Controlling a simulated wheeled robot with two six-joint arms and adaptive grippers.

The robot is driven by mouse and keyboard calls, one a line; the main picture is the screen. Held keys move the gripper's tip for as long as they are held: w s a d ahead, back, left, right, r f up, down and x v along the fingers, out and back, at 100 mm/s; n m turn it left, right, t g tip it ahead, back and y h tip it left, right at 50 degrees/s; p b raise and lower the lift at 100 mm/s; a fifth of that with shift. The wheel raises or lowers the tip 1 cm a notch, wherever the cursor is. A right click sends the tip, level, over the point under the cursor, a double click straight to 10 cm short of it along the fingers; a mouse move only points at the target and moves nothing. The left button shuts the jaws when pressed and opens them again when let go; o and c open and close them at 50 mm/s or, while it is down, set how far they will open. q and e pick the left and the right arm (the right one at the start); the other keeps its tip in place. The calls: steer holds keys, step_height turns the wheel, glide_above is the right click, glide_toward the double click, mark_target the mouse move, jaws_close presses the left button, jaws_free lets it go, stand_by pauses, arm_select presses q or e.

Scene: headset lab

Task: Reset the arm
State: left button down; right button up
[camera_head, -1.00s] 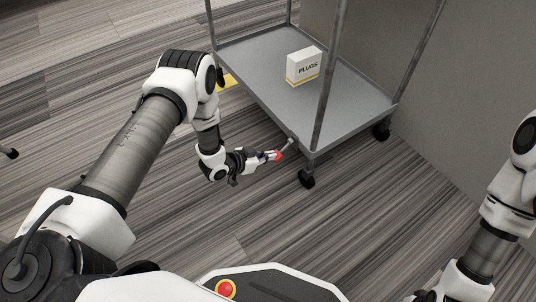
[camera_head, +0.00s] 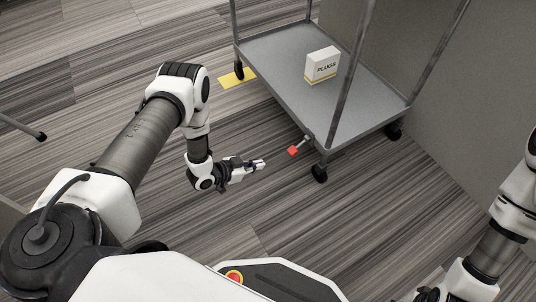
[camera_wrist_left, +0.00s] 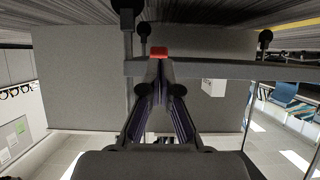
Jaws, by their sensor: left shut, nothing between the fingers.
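My left gripper (camera_head: 262,163) is shut and empty above the striped floor, just left of the cart's near corner. A small red-tipped lever (camera_head: 293,150) sticks out from the near edge of the grey cart (camera_head: 283,75). The fingertips are apart from the red tip, with a short gap. In the left wrist view the picture is upside down; the closed fingers (camera_wrist_left: 159,75) point at the red tip (camera_wrist_left: 158,52). My right arm (camera_head: 487,250) shows at the lower right; its fingertips are out of view.
A white box marked PLUGS (camera_head: 322,65) stands on the cart's deck. A yellow floor mark (camera_head: 236,78) lies by the far left wheel. A grey wall or panel (camera_head: 470,110) stands to the right of the cart. The floor around my left gripper is clear.

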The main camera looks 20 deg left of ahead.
arm_select(q)
steer(key=shift+s+a, duration=0.1)
stand_by(0.5)
steer(key=w+d+r, duration=0.2)
steer(key=d+r, duration=0.4)
steer(key=r, duration=0.1)
steer(key=s+a+r+n+g+y+p, duration=0.2)
steer(key=s+n+g+y, duration=0.25)
steer(key=s, duration=0.95)
steer(key=s+a+r+n+g+y+p, duration=0.25)
steer(key=s+g, duration=0.35)
steer(key=s, duration=0.8)
step_height(320, 180, up, 35)
steer(key=p, duration=3.5)
steer(key=shift+w, duration=0.15)
